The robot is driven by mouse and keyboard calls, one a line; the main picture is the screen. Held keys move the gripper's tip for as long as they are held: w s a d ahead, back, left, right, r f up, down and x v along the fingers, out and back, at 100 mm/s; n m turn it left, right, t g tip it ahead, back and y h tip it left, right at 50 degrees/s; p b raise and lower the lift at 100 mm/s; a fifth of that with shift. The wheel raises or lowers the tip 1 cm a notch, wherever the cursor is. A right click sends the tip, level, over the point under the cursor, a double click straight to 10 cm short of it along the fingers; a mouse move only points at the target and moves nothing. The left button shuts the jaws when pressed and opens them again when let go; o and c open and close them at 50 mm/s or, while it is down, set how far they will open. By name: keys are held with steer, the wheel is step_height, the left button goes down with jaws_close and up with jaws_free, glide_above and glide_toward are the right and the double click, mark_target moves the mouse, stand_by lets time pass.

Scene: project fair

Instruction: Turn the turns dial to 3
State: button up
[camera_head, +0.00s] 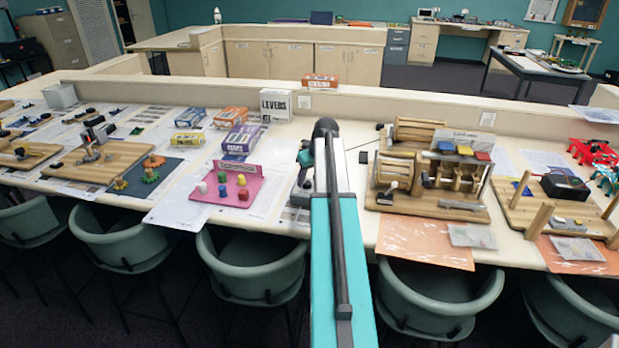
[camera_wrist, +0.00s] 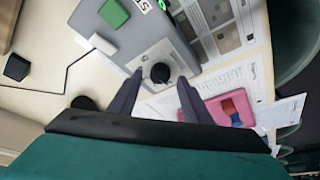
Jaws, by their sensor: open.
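The dial (camera_wrist: 160,72) is a round black knob on a pale plate on a grey box (camera_wrist: 125,42) in the wrist view. My gripper (camera_wrist: 159,80) is open, with one dark finger on each side of the knob. I cannot tell whether the fingers touch it. The dial's numbers and pointer are not readable.
A green button (camera_wrist: 113,13) is on the same box. A pink board (camera_head: 228,188) with coloured blocks lies to its left. A dark cable (camera_wrist: 67,70) runs from the box. Chairs line the counter's front.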

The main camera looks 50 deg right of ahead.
steer(key=shift+x, duration=0.8)
steer(key=c, duration=1.1)
steer(key=shift+d+r, duration=0.1)
steer(key=shift+d, duration=0.25)
steer(key=shift+o, duration=0.2)
steer(key=shift+a, duration=0.2)
